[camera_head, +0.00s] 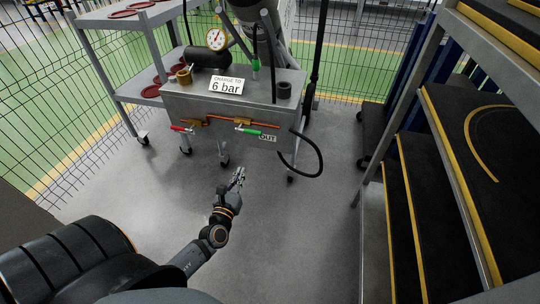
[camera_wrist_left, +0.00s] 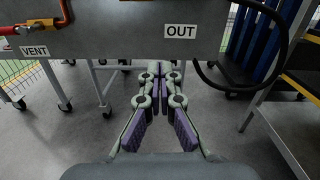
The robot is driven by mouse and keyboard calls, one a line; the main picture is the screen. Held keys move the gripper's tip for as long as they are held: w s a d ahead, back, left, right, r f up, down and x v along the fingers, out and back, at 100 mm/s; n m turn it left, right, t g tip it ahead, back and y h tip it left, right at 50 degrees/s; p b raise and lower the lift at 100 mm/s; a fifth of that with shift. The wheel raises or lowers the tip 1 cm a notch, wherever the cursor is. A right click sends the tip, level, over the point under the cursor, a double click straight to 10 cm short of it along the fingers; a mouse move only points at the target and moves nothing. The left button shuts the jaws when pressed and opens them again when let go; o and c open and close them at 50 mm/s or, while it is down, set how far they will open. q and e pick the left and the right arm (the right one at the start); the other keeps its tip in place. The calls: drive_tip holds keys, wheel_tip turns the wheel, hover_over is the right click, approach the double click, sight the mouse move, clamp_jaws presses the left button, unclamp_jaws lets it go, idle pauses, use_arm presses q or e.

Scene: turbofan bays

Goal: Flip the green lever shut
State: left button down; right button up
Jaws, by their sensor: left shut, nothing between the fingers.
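The green lever (camera_head: 250,131) sits on the front of the grey cart, on an orange pipe just left of the OUT label (camera_head: 267,138). It points right, roughly along the pipe. My left gripper (camera_head: 239,174) is shut and empty, in front of and below the lever, apart from it. In the left wrist view my gripper (camera_wrist_left: 161,70) points at the cart's lower front, below the OUT label. The green lever does not show in that view. My right gripper is not in view.
A red lever (camera_head: 180,128) is on the pipe's left end, by the VENT label (camera_wrist_left: 34,51). A black hose (camera_head: 320,160) loops at the cart's right. A gauge (camera_head: 216,39) stands above the cart. Shelving (camera_head: 450,150) fills the right side. Floor around my gripper is clear.

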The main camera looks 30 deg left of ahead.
sight(253, 132)
use_arm(q)
drive_tip(key=shift+d+r+m+t, duration=0.3)
drive_tip(key=shift+d+r, duration=0.1)
drive_tip(key=shift+r, duration=0.05)
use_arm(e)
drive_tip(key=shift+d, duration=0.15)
use_arm(q)
drive_tip(key=shift+w+a, duration=0.1)
drive_tip(key=shift+w, duration=0.05)
drive_tip(key=w+a+r+p, duration=0.2)
drive_tip(key=w+r+p, duration=0.1)
drive_tip(key=w, duration=0.7)
drive_tip(key=shift+w+a+r+p, duration=0.2)
drive_tip(key=shift+r+p, duration=0.1)
drive_tip(key=shift+r, duration=0.35)
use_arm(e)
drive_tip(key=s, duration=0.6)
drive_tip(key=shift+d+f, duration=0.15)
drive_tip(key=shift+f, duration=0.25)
use_arm(q)
drive_tip(key=shift+w, duration=0.1)
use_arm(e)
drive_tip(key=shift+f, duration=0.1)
